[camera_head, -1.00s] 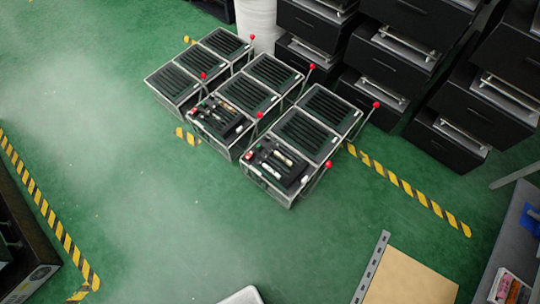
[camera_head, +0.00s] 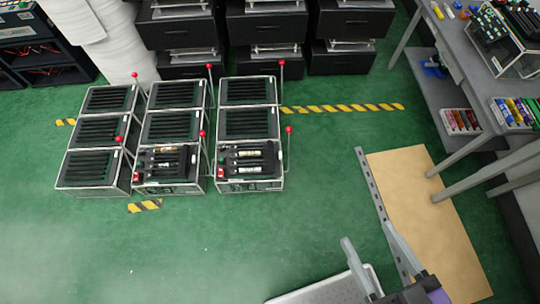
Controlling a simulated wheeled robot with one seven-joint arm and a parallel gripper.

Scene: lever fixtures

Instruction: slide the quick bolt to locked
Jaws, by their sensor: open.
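I cannot make out a quick bolt for certain in the head view. My gripper (camera_head: 366,232) is at the bottom right, with its two pale fingers apart and nothing visible between them. It is seen above the floor, left of a tan board (camera_head: 425,205) and well apart from the worktable. A clear-sided fixture (camera_head: 508,42) with a dark top and several small parts stands on the grey worktable (camera_head: 455,30) at the top right. Its details are too small to tell whether a bolt is on it.
Black-topped crates (camera_head: 168,128) with red-knobbed levers (camera_head: 281,63) stand on the green floor at left centre. Black drawer units (camera_head: 265,28) line the back. Colourful bins (camera_head: 460,121) sit on the table's lower shelf. The floor between crates and board is clear.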

